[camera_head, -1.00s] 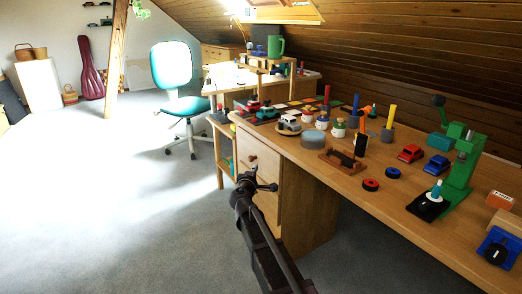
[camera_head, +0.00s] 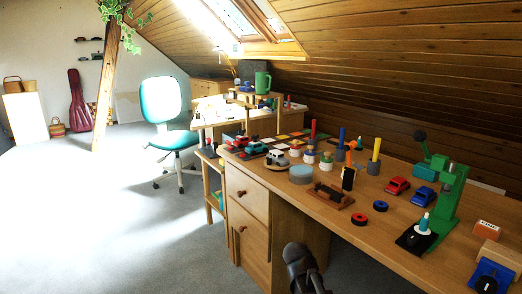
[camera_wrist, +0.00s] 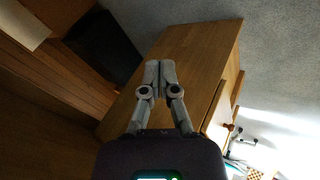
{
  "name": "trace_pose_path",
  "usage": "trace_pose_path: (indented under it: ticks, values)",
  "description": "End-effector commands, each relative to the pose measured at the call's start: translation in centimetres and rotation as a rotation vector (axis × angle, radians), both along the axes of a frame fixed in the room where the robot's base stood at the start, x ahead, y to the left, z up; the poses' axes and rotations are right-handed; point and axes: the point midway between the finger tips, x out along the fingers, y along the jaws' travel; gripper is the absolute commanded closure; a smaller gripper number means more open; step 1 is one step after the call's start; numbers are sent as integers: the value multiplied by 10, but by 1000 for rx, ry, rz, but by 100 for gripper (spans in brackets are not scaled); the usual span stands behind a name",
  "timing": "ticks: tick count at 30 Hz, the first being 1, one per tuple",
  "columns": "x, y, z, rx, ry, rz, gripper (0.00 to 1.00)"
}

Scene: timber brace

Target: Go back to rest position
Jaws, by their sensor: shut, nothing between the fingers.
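My gripper (camera_head: 318,280) shows dark at the bottom edge of the head view, in front of the workbench's wooden drawer cabinet (camera_head: 250,235). It appears below the level of the tabletop. In the wrist view my gripper (camera_wrist: 159,68) has its two grey fingers together with nothing between them. Behind the fingers there is the wooden side of the cabinet (camera_wrist: 205,50), tilted in the picture. Most of the arm is out of the head view.
The workbench top (camera_head: 325,222) holds several toy cars, pots, a green press (camera_head: 447,200) and a brown wooden block holder (camera_head: 328,196). A teal chair (camera_head: 165,110) stands behind at the left. The grey carpet (camera_head: 90,230) to the left is clear.

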Motion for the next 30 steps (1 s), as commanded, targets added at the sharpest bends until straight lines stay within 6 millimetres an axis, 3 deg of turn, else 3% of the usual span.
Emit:
trace_pose_path:
  ticks: [1, 6, 15, 20, 30]
  values:
    - [-20, -6, -5, 53, 39, -35, 100]
    - [-66, -7, -20, 224, 164, -122, 100]
    - [-115, 0, -27, 412, 298, -192, 100]
    - [-136, 6, -27, 493, 355, -213, 100]
    - [-134, 6, 5, 497, 358, -213, 100]
